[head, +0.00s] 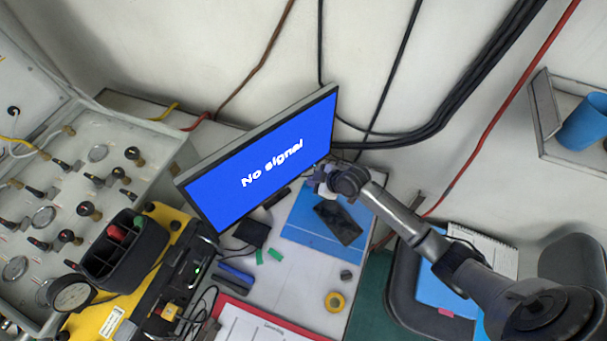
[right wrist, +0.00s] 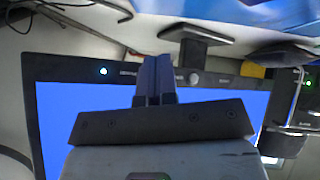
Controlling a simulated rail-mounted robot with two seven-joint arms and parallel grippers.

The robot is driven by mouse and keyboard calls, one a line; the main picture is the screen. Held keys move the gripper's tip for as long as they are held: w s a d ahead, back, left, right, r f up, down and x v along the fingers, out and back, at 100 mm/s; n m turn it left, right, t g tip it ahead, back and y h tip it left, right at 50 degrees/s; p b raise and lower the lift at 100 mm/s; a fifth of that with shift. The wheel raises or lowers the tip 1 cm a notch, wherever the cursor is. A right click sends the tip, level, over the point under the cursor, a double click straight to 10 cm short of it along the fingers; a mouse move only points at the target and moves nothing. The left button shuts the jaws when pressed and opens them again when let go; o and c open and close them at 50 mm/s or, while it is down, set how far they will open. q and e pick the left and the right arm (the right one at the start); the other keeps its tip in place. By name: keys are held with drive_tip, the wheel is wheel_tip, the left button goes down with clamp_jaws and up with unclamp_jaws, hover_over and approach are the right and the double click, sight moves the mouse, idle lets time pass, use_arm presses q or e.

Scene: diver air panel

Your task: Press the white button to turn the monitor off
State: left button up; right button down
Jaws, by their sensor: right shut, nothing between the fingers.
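The monitor (head: 225,190) is on and shows "No signal" on a blue screen in the head view. My right gripper (head: 324,180) is at its lower right corner, shut and empty. In the right wrist view the monitor (right wrist: 60,110) appears upside down, and the shut fingers (right wrist: 154,68) reach over its dark bezel. A lit cyan-green light (right wrist: 103,71) is on the bezel left of the fingers. A small round pale spot (right wrist: 194,78), possibly the white button, is just right of them. I cannot tell whether the fingertips touch the bezel. My left gripper is not in view.
A blue folder (head: 297,222) with a dark phone-like object (head: 338,222) lies below the gripper. A yellow tape roll (head: 334,301) and a red clipboard (head: 245,325) are nearer. The valve panel (head: 75,190) and black caddy (head: 125,250) stand left. Cables hang behind the monitor.

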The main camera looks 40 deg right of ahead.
drive_tip(key=shift+w, duration=0.2)
idle(0.6)
drive_tip(key=shift+w, duration=0.25)
drive_tip(key=shift+w, duration=0.1)
idle(0.5)
